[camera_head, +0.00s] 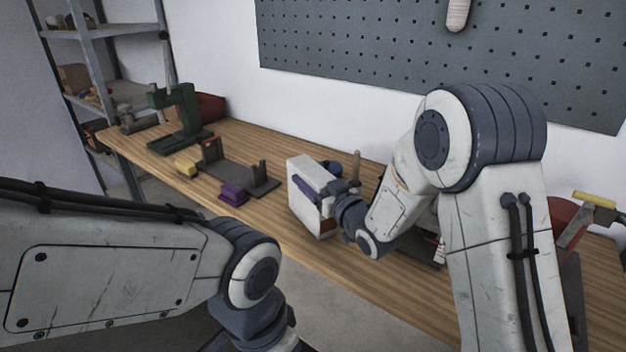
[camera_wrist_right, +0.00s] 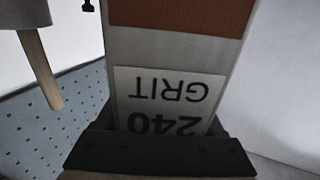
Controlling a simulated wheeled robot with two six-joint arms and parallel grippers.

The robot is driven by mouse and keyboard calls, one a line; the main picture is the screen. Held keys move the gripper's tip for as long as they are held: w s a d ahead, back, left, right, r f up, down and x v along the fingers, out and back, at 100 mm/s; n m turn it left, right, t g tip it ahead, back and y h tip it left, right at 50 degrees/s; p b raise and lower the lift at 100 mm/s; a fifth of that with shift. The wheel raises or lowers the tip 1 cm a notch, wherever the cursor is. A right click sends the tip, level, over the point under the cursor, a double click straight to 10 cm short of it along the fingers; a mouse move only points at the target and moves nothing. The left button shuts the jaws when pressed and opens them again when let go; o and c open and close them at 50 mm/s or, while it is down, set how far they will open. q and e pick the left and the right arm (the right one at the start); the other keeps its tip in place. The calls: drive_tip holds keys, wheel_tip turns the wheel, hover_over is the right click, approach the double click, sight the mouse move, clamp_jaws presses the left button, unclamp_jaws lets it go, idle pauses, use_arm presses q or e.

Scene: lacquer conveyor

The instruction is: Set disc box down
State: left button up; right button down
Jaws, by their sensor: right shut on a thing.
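The disc box (camera_head: 302,207) is a white box with a red patch low on its side, in the middle of the head view. My right gripper (camera_head: 320,181) is shut on it, with dark fingers on either side. The box looks tilted near the bench's front edge; I cannot tell if it touches the top. In the right wrist view the box (camera_wrist_right: 180,50) fills the middle, with an upside-down "240 GRIT" label and a red-brown patch. My left arm reaches in at lower left; its gripper is out of frame.
The wooden bench (camera_head: 285,245) holds a dark stand (camera_head: 238,172), a purple block (camera_head: 233,194), a yellow block (camera_head: 185,166) and a green press (camera_head: 181,115) left of the box. A clamp with a yellow handle (camera_head: 594,200) is at right. A pegboard (camera_head: 350,40) hangs behind.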

drive_tip(key=shift+f, duration=0.15)
drive_tip(key=shift+c, duration=1.8)
unclamp_jaws()
drive_tip(key=shift+f, duration=0.1)
drive_tip(key=o, duration=0.4)
drive_tip(key=shift+c, duration=0.2)
drive_tip(key=b+v, duration=1)
drive_tip(key=v, duration=0.2)
drive_tip(key=shift+b, duration=0.3)
